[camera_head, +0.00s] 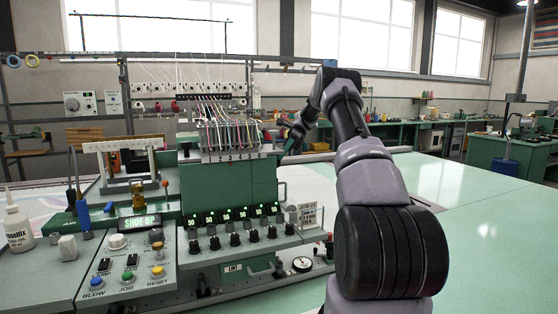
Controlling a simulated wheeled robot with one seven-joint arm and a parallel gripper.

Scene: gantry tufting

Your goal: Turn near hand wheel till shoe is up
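The green tufting machine head (232,188) stands left of centre, with threads running down into its numbered front. A small lit display (139,223) on the machine reads "SHOE UP". My arm reaches from the lower right up and over to the machine head's right side. My gripper (291,138) is at the head's upper right edge, small and dark; whether its fingers are open or shut does not show. I cannot clearly make out the near hand wheel; it may be hidden by my arm or gripper. The shoe itself cannot be told apart.
A control panel with BLOW, JOG and RESET buttons (128,275) sits at the lower left, beside a white oil bottle (18,228). The pale green table (480,225) is clear at right.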

